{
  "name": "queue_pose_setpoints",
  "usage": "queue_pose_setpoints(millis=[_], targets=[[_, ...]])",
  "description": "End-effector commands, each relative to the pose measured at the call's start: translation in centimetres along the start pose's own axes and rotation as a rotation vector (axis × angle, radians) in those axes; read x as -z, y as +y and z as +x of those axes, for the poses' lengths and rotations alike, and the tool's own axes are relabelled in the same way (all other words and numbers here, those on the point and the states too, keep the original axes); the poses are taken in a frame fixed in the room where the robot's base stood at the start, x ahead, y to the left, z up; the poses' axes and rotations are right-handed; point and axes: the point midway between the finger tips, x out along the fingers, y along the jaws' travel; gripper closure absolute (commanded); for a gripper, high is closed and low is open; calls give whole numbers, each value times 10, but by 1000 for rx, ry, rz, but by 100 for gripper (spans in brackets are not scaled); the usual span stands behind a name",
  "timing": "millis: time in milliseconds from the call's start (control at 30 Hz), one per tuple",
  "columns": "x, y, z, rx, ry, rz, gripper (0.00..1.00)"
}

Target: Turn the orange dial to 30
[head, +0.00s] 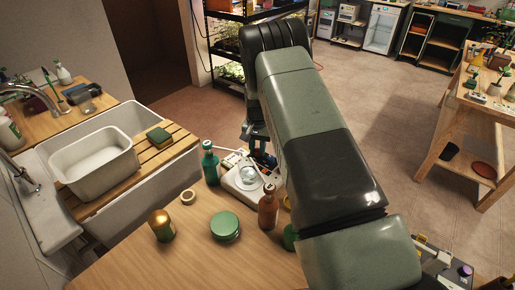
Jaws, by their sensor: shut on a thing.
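A white device (237,191) with a clear glass vessel (248,174) on it stands at the far edge of the wooden worktop. I cannot make out the orange dial in the head view; my arm covers the area right of the device. My gripper (263,160) shows only as a small dark part by the far side of the device, pointing down. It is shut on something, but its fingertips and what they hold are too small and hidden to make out.
A green bottle (210,163), a brown bottle (268,208), a tape roll (188,197), a green round tin (225,226) and an amber jar (162,226) stand around the device. A sink with a white tub (95,163) is at left. The worktop's front left is clear.

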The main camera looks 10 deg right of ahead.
Motion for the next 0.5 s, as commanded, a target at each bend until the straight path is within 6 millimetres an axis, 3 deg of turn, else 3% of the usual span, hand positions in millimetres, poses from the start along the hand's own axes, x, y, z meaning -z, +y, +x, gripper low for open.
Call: queue_pose_setpoints(millis=[500], targets=[[0,0,-1,1,0,169,100]])
